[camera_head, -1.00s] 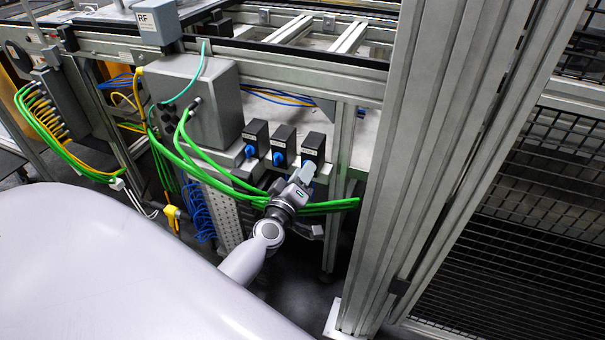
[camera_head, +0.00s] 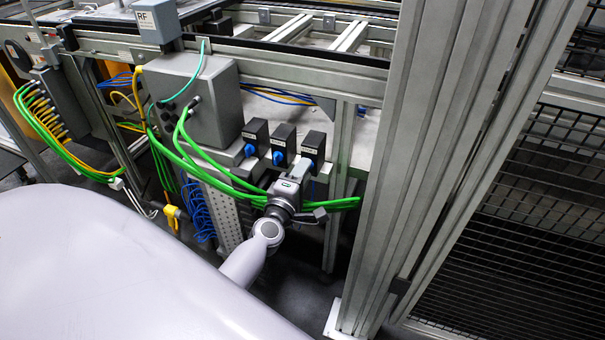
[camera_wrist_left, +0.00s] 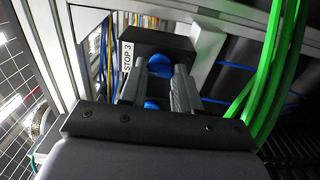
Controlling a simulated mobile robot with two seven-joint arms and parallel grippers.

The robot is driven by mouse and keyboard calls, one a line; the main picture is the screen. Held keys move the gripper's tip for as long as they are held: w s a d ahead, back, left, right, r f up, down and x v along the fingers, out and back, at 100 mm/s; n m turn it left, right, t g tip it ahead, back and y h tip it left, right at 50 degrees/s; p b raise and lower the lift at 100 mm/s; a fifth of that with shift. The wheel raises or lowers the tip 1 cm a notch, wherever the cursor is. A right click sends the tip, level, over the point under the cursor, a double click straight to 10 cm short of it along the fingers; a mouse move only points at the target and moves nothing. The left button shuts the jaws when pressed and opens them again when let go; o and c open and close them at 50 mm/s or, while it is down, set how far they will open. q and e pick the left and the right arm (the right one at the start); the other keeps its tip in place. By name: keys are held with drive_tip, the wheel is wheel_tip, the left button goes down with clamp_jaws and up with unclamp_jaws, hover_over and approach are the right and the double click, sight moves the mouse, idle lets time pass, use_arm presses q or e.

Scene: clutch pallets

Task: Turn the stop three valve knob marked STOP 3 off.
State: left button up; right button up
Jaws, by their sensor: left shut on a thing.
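The STOP 3 valve is a black box (camera_head: 313,146), the rightmost of three on the frame in the head view. Its STOP 3 label (camera_wrist_left: 127,66) shows in the left wrist view. Its blue knob (camera_wrist_left: 160,67) sits between the two fingers of my left gripper (camera_wrist_left: 168,82), which is shut on it. In the head view my left gripper (camera_head: 301,168) reaches up to the front of this valve and hides the knob. My right gripper is not in view.
Two like valves with blue knobs, the left one (camera_head: 256,137) and the middle one (camera_head: 284,144), stand close beside it. Green hoses (camera_head: 337,204) run right behind my wrist. A thick aluminium post (camera_head: 408,160) stands to the right.

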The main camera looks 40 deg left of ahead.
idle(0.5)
use_arm(q)
drive_tip(key=o, duration=1.1)
drive_tip(key=shift+c, duration=0.2)
drive_tip(key=shift+s, duration=0.1)
drive_tip(key=v, duration=0.7)
